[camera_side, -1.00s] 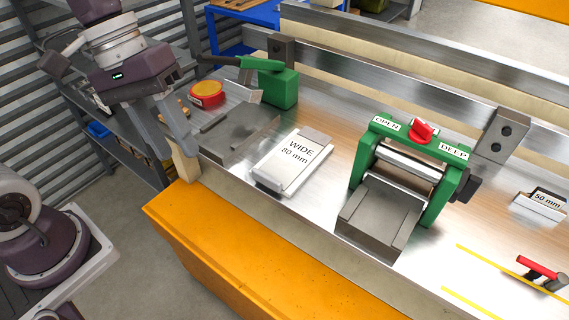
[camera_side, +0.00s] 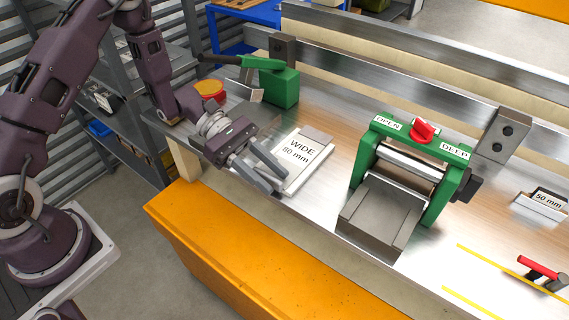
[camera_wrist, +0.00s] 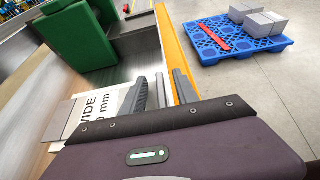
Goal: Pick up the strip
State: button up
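A flat grey metal strip (camera_side: 316,136) shows its far end beyond the pale holder marked "WIDE 80 mm" (camera_side: 301,150). How far it runs under the label cannot be told. It also shows in the wrist view (camera_wrist: 62,118) at the left. My gripper (camera_side: 277,181) is at the left side of this holder, tilted, with its two fingers apart and nothing visible between them. The fingers hide the holder's near left part. In the wrist view my gripper's fingers (camera_wrist: 168,88) also stand apart, to the right of the label. Contact with the holder cannot be told.
A green roller press (camera_side: 440,180) with a red knob stands to the right. A green lever tool (camera_side: 279,88) and a red-and-yellow round container (camera_side: 209,90) are behind my gripper. A "50 mm" holder (camera_side: 543,202) is far right. An orange panel (camera_side: 240,255) fronts the bench.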

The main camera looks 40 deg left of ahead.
jog(key=shift+d, duration=0.25)
grip_shut()
